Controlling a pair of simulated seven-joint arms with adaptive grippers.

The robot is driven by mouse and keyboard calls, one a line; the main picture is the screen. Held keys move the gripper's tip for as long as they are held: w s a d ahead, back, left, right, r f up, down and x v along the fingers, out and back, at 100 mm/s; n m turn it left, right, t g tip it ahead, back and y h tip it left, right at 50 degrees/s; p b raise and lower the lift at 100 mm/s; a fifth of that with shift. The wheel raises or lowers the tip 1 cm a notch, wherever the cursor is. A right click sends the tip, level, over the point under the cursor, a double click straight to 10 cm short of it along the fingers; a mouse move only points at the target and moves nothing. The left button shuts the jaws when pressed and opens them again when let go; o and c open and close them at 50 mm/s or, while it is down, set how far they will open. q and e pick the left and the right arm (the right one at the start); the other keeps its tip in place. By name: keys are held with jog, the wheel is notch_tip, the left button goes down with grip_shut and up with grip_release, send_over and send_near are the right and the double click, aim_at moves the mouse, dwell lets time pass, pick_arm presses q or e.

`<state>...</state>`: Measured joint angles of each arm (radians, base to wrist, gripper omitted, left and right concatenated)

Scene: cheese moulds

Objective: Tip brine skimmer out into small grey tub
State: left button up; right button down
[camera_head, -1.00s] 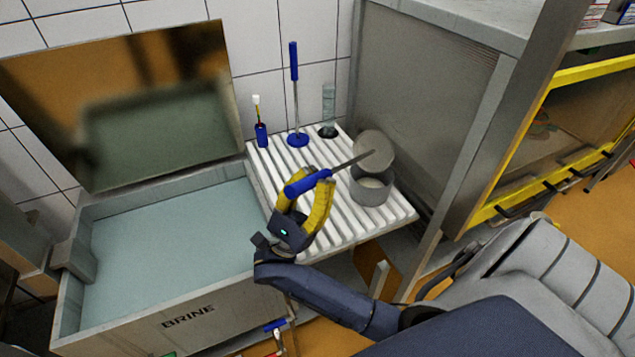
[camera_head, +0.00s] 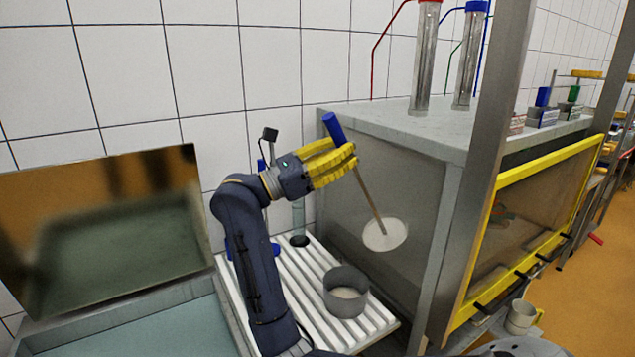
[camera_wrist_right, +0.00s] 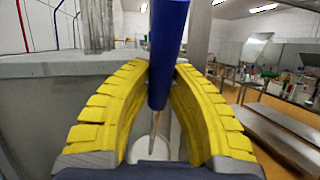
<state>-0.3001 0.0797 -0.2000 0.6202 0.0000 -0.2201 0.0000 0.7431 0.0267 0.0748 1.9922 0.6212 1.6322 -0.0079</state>
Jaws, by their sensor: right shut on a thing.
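The brine skimmer has a blue handle (camera_head: 334,128), a thin metal shaft and a round pale head (camera_head: 385,234). My right gripper (camera_head: 345,160) is shut on the blue handle and holds the skimmer in the air, its head hanging down and to the right. The handle also shows between the yellow fingers in the right wrist view (camera_wrist_right: 168,50). The small grey tub (camera_head: 346,302) stands upright on the ribbed white drainer, with something whitish inside. The skimmer head is above and right of the tub, apart from it. My left gripper is not in view.
The brine vat (camera_head: 150,330) with pale blue liquid lies at lower left, its mirror-like panel (camera_head: 110,230) behind it. A grey cabinet (camera_head: 430,130) stands right of the drainer, close behind the skimmer head. A clear tube (camera_head: 298,218) stands at the drainer's back.

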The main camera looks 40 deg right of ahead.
jog(key=shift+w+d+f+n+t+y, duration=0.35)
jog(key=shift+w+d+f+t+y, duration=0.2)
jog(key=shift+d+y, duration=0.45)
jog(key=shift+w+d+f+n+t+y, duration=0.3)
jog(key=shift+w+d+f+t+y, duration=0.3)
jog(key=shift+d, duration=0.7)
jog(key=shift+w+d+f+n+t+y, duration=0.4)
jog(key=shift+w+d+t+y, duration=0.35)
jog(key=shift+d, duration=0.4)
jog(key=shift+s, duration=0.15)
